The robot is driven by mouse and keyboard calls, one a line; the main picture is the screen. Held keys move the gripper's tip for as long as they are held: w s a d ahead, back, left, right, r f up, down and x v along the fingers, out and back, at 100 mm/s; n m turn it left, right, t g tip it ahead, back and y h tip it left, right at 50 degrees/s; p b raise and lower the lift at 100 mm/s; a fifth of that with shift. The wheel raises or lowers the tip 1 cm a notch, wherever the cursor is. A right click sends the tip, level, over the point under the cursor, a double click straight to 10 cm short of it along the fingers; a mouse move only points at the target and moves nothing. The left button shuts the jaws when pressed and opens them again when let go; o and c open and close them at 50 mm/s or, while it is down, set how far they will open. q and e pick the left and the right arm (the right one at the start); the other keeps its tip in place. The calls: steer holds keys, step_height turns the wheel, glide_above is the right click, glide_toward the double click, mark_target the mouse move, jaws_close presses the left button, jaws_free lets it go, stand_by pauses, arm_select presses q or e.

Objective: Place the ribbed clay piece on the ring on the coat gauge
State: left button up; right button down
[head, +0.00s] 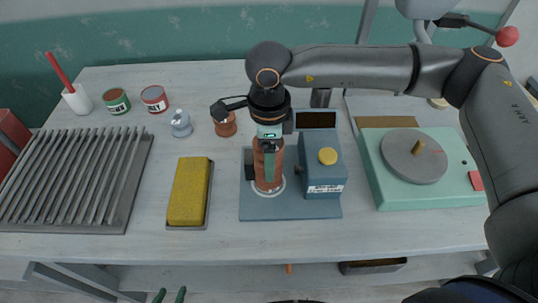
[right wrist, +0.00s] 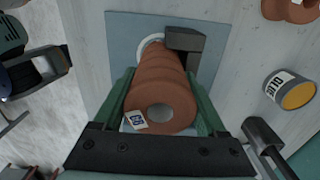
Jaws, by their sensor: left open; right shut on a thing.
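The ribbed clay piece (head: 268,176) is a reddish-brown upright cylinder over the white ring (head: 283,190) on the blue coat gauge (head: 262,209). My right gripper (head: 268,155) is shut on it from above. In the right wrist view, green fingers hold both sides of the ribbed clay piece (right wrist: 156,78), which has a round opening and a small label on its near end. Its far end covers part of the ring (right wrist: 146,43); I cannot tell whether they touch. My left gripper (head: 169,296) shows only green fingertips, apart and empty, at the bottom edge.
A yellow sponge (head: 188,190) lies left of the gauge, beyond it a slatted rack (head: 70,180). A clay cup (head: 226,126), a grey jar (head: 180,124) and two cans (head: 154,98) stand behind. A mint-green wheel unit (head: 430,190) stands right. The table front is clear.

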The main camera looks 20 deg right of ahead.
steer(key=shift+s+f, duration=0.1)
steer(key=shift+f, duration=0.25)
jaws_free()
steer(key=shift+s, duration=0.15)
steer(key=shift+r, duration=0.2)
step_height(320, 180, up, 13)
steer(key=shift+w+f, duration=0.2)
steer(key=shift+w, duration=0.05)
